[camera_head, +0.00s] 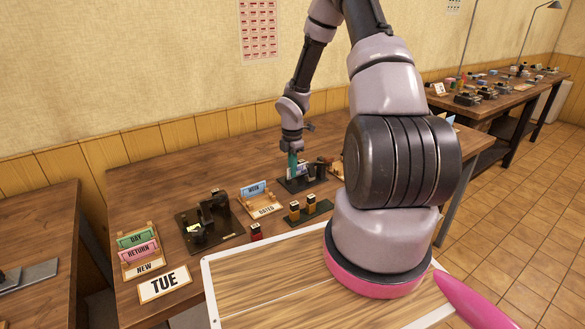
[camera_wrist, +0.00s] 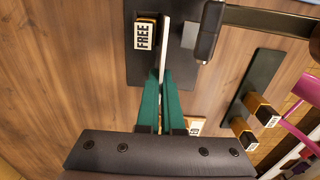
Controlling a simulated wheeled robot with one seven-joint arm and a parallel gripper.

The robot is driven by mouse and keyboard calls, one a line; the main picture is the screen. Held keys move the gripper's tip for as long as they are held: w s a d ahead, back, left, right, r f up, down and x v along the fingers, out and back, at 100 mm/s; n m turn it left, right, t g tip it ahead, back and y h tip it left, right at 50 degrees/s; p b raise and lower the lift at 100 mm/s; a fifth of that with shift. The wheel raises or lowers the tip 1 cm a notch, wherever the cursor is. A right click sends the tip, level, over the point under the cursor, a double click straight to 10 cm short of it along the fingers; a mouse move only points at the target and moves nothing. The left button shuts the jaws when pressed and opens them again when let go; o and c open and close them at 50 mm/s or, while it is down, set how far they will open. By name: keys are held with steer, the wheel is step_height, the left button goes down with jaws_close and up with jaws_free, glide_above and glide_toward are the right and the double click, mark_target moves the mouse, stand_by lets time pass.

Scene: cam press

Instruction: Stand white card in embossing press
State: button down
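My gripper (camera_head: 293,158) has teal fingers that point down at the dark embossing press (camera_head: 290,186) at the back middle of the table. In the wrist view the fingers (camera_wrist: 165,75) are close together on a thin white card (camera_wrist: 165,42), seen edge-on. The card is over the dark press base (camera_wrist: 145,74), just right of the stamp block marked FREE (camera_wrist: 144,33) and left of a metal part. The press lever (camera_wrist: 211,28) is to its right. I cannot tell whether the card's lower edge touches the base.
A second dark device (camera_head: 207,222) stands to the left. A wooden rack (camera_head: 267,208) holds a blue card; another rack (camera_head: 143,268) holds green and pink cards. A green stamp holder (camera_head: 312,212) is in front of the press. A TUE sign (camera_head: 164,284) lies front left.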

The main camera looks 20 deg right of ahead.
steer(key=c, duration=1)
jaws_free()
steer(key=o, duration=0.6)
steer(key=shift+c, duration=0.2)
steer(key=shift+r, duration=3.55)
